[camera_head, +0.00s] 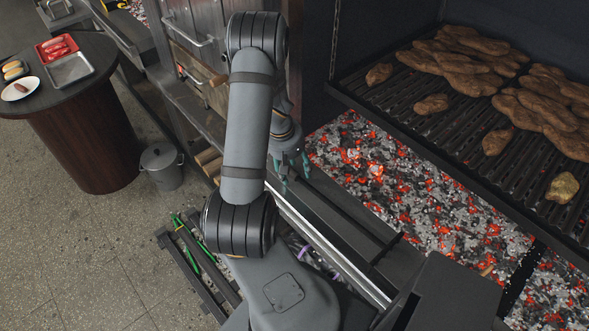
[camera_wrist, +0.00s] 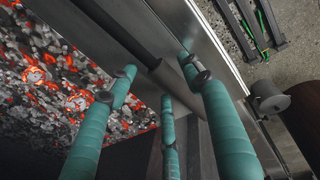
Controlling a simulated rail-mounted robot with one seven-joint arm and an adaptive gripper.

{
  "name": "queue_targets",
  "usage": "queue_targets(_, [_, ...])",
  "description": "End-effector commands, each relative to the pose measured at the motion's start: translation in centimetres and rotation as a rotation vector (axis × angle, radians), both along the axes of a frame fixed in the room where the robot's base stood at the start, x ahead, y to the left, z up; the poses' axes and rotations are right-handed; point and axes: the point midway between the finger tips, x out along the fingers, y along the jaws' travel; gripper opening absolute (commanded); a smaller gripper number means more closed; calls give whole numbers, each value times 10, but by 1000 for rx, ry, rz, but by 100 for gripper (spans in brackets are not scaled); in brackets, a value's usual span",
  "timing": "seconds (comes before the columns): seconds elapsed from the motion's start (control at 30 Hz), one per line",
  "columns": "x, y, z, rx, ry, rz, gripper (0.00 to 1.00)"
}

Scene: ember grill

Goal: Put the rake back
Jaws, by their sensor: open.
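My gripper (camera_head: 290,170) is low over the metal ledge in front of the ember bed, beside my own arm. In the wrist view its teal fingers (camera_wrist: 165,95) are spread apart. A dark round rod, which looks like the rake's handle (camera_wrist: 176,84), runs diagonally along the ledge between the open fingers. It has a thicker grey section there. The fingers are around it, and I cannot tell whether any touches it. The rake's head is not visible in the wrist view. In the head view I cannot clearly pick out the rake.
Glowing embers (camera_head: 400,190) lie right of the ledge, below a grill grate (camera_head: 395,103) with meat. A grey bucket (camera_head: 161,167) and a round table (camera_head: 88,125) with trays stand left. A low dark rack (camera_head: 200,270) with green-handled items is at lower left. Floor there is mostly clear.

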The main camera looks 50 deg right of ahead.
Motion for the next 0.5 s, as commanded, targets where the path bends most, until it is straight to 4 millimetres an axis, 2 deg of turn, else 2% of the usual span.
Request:
queue_targets(0.13, [0, 0, 3, 0, 0, 0, 50])
queue_targets(0.23, [1, 1, 14, -2, -1, 0, 50])
queue_targets(0.5, [5, 12, 71, -5, -3, 0, 50])
